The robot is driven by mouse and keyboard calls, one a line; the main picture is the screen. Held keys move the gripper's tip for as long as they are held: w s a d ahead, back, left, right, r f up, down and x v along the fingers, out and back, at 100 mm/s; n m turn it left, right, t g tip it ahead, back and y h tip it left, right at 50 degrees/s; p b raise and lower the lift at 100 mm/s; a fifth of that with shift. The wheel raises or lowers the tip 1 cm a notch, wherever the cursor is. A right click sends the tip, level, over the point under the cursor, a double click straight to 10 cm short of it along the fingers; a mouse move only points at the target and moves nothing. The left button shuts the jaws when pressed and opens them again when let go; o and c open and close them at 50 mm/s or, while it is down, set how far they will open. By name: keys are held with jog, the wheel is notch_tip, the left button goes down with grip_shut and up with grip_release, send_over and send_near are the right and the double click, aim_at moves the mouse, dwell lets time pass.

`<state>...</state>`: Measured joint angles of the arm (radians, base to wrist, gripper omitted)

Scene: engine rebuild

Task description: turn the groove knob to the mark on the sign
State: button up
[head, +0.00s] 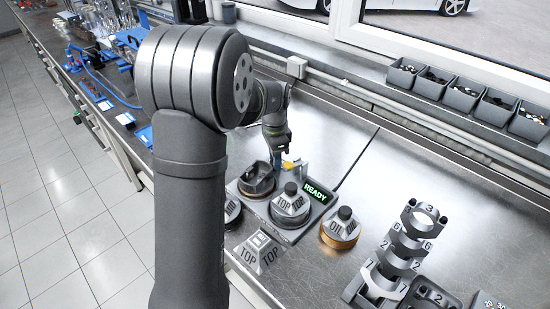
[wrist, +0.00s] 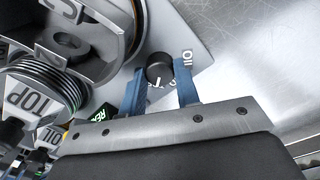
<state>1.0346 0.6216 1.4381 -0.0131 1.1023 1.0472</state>
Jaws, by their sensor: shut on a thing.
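The groove knob (wrist: 160,67) is a small black round knob with a white pointer line, in the wrist view. Its pointer faces the lower part of that picture, toward my gripper's palm. My gripper (wrist: 158,88) has its blue fingers on both sides of the knob and is shut on it. Lettering "OIL" shows on the grey plate beside the right finger; other lettering is partly hidden. In the head view my gripper (head: 277,160) is at the back of the grey device, and the knob is hidden. A small grey sign (head: 258,252) with "TOP" twice lies in front of the device.
The device has a lit "READY" display (head: 318,192). A numbered rack (head: 402,246) stands farther right.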

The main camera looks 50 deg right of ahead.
jog(key=o, duration=1)
jog(key=shift+r, duration=0.1)
notch_tip(320, 180, up, 17)
jog(key=shift+w+d+r, duration=0.1)
jog(key=shift+w, duration=0.05)
jog(key=f, duration=1.7)
jog(key=shift+s+f, duration=0.2)
jog(key=shift+f, duration=0.05)
jog(key=shift+r, duration=0.15)
